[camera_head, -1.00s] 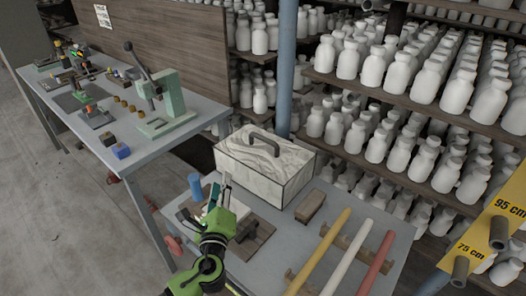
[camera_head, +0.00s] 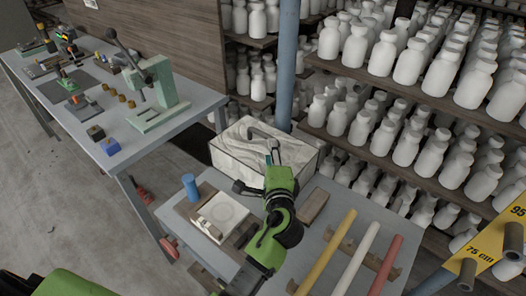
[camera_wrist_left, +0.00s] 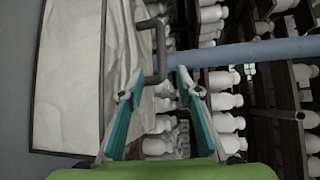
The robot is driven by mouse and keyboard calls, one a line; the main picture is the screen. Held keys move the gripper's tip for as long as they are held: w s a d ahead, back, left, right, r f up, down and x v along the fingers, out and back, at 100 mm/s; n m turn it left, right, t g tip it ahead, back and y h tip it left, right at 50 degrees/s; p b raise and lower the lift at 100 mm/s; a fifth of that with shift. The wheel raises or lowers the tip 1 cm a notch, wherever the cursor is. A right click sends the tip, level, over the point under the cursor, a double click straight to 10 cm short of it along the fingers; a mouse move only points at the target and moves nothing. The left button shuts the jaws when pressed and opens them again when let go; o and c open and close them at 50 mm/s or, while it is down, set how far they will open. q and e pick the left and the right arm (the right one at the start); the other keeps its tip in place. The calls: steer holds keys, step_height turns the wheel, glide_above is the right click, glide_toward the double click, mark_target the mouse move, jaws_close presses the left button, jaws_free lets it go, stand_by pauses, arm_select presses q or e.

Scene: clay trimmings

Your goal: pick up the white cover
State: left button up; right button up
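The white cover (camera_head: 240,150) is a box-like cover with a marbled white top and dark edges. It stands at the back of the near table, with a dark grey handle (camera_head: 262,134) on top. My left gripper (camera_head: 273,152) is over the cover's right part, close to the handle. In the left wrist view the gripper (camera_wrist_left: 160,86) is open, its teal-padded fingers apart. The handle (camera_wrist_left: 160,50) appears at the gap between the fingertips; I cannot tell whether they touch it. The cover's white side (camera_wrist_left: 70,80) fills the left there. My right gripper is not in view.
A blue cylinder (camera_head: 190,187) and a white block (camera_head: 220,214) are on the near table's left. Yellow, white and red rods (camera_head: 325,250) lie on the right. A blue post (camera_head: 287,60) and bottle shelves (camera_head: 400,95) stand close behind the cover.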

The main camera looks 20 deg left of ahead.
mark_target(269, 136)
arm_select(q)
steer(key=x, duration=0.2)
steer(key=shift+w+a, duration=0.15)
steer(key=shift+w, duration=0.15)
steer(key=shift+w+a, duration=0.1)
steer(key=shift+w, duration=0.15)
steer(key=p+x, duration=0.1)
steer(key=x, duration=0.3)
steer(key=shift+p, duration=0.35)
steer(key=shift+w+a, duration=0.15)
steer(key=shift+w, duration=0.15)
jaws_close()
